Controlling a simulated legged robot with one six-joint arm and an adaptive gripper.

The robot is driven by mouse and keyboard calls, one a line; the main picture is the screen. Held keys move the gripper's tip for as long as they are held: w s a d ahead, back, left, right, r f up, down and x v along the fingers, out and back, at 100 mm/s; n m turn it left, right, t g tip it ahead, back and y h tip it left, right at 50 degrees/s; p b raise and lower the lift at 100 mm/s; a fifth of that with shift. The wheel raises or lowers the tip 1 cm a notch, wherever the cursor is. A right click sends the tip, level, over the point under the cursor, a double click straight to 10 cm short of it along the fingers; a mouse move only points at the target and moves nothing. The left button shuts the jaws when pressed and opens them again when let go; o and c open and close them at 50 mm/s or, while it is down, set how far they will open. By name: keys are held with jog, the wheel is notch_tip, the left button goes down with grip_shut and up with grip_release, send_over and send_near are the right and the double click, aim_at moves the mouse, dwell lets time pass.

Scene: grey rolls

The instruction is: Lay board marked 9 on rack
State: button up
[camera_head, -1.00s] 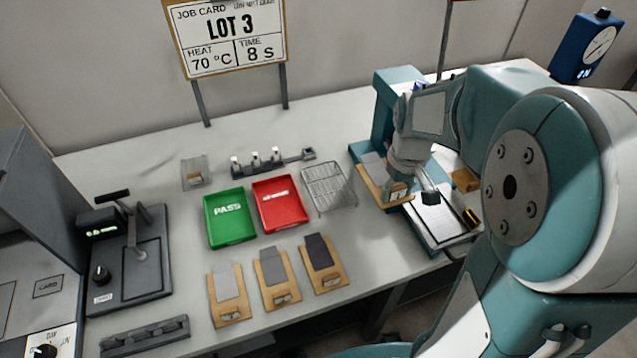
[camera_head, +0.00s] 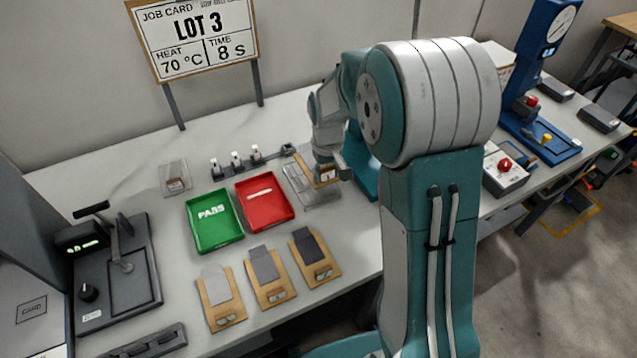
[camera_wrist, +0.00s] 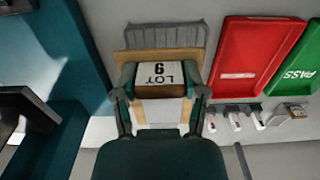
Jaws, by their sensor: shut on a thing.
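My gripper (camera_wrist: 161,92) is shut on the wooden board (camera_wrist: 125,62), whose white label reads "LOT 9" in the wrist view. In the head view the board (camera_head: 322,174) is at my gripper (camera_head: 331,172), over the wire rack (camera_head: 301,190). The rack lies right of the red tray and is partly hidden by the board and my arm. Whether the board touches the rack I cannot tell. A grey ridged surface shows beyond the board in the wrist view; I cannot tell if it is rack or sheet.
The red tray (camera_head: 285,211) and green PASS tray (camera_head: 236,237) lie left of the rack. Several small clamps (camera_head: 237,160) stand behind them. Three boards with grey sheets, one the middle board (camera_head: 272,293), lie in front. A teal machine (camera_wrist: 88,50) is close beside my gripper.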

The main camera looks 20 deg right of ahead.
aim_at(318, 191)
jog(key=shift+w+a+f, duration=0.35)
jog(key=shift+w+f, duration=0.05)
jog(key=shift+f, duration=0.2)
jog(key=shift+w+a+f, duration=0.35)
jog(key=shift+w+f, duration=0.05)
jog(key=shift+f, duration=0.15)
jog(key=shift+w+f, duration=0.35)
jog(key=shift+f, duration=0.15)
notch_tip(318, 191, down, 3)
jog(key=shift+d, duration=0.15)
jog(key=shift+a, duration=0.2)
jog(key=o, duration=1.1)
jog(key=shift+o, duration=0.2)
jog(key=shift+d, duration=0.1)
